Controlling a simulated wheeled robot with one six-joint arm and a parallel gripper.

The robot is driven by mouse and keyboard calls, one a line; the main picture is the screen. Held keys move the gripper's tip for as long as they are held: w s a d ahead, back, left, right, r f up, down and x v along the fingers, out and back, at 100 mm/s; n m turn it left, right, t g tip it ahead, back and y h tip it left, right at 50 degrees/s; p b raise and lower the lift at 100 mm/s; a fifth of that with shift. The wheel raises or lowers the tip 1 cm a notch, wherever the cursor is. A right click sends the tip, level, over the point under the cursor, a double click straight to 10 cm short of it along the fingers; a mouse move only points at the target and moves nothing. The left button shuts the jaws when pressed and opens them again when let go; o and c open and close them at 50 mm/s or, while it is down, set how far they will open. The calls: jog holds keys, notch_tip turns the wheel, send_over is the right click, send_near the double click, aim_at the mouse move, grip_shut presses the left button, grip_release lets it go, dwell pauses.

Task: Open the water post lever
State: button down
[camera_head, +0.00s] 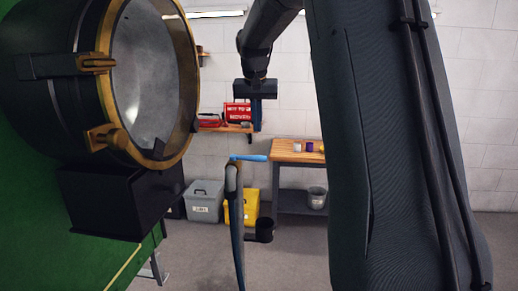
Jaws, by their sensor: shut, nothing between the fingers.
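The water post (237,240) is a thin grey-blue upright post in the middle of the view, with a dark cup-like fitting low on its right side. Its lever (249,158) has a bright blue handle and sticks out to the right from the post's top, roughly level. My gripper (257,124) hangs from my arm above the lever, pointing down. It is shut and empty, and appears apart from the lever with a clear gap in the picture. Its narrow fingers overlap the wall shelf in the picture. The depth between gripper and lever is hard to tell.
Behind the post stand a grey bin (203,201) and a yellow bin (250,207). A wooden workbench (290,152) and a wall shelf (232,129) with red boxes are behind. My arm covers the right.

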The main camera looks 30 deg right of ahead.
aim_at(249, 158)
jog(key=shift+w+d+r, duration=0.3)
jog(key=shift+d+r, duration=0.2)
jog(key=shift+r, duration=0.1)
notch_tip(249, 158, down, 10)
jog(key=p, duration=0.5)
jog(key=shift+s+a, duration=0.15)
jog(key=shift+s, duration=0.05)
